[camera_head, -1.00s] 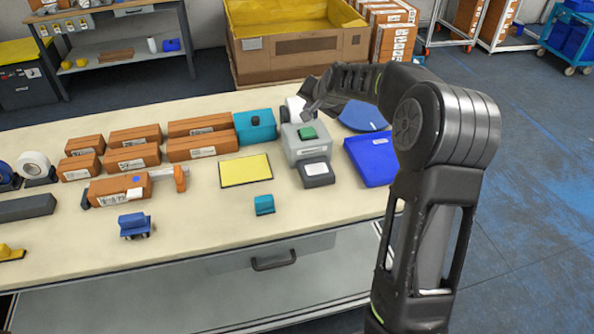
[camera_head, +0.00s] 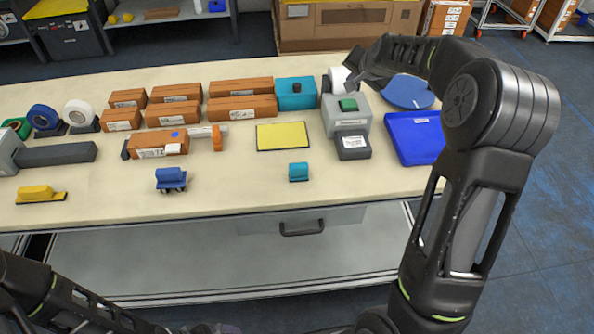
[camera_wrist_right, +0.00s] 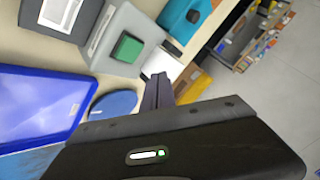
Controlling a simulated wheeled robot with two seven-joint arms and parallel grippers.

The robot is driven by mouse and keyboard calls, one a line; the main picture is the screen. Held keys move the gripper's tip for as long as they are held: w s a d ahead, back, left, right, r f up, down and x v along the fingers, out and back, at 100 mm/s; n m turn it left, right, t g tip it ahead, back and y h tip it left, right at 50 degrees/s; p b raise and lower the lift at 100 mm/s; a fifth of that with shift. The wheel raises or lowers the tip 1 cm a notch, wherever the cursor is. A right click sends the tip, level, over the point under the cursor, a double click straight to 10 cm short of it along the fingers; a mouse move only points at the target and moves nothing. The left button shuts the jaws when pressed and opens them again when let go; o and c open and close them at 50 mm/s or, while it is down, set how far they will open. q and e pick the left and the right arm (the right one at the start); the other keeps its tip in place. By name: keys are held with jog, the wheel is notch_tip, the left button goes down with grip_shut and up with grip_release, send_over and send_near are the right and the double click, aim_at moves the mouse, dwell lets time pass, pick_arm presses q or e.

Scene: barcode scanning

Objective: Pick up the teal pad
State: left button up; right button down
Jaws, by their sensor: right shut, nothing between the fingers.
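A small teal pad-like block (camera_head: 299,172) lies near the front edge of the table, in front of the yellow pad (camera_head: 282,136). A larger teal box with a black knob (camera_head: 296,93) stands farther back and also shows in the right wrist view (camera_wrist_right: 184,16). My right gripper (camera_head: 362,72) is shut and empty, above the back of the table by the grey device, well away from the small teal block. Its narrow fingers (camera_wrist_right: 157,92) show in the right wrist view. My left arm enters at the lower left; its gripper is not visible.
A grey device with a green button (camera_head: 348,104) stands right of the yellow pad, beside a blue tray (camera_head: 414,137) and blue disc (camera_head: 408,91). Several brown boxes (camera_head: 242,108) stand left. A blue wheeled item (camera_head: 171,180) is left of the small teal block; bare tabletop lies between.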

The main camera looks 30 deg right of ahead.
jog(key=c, duration=2.1)
grip_release()
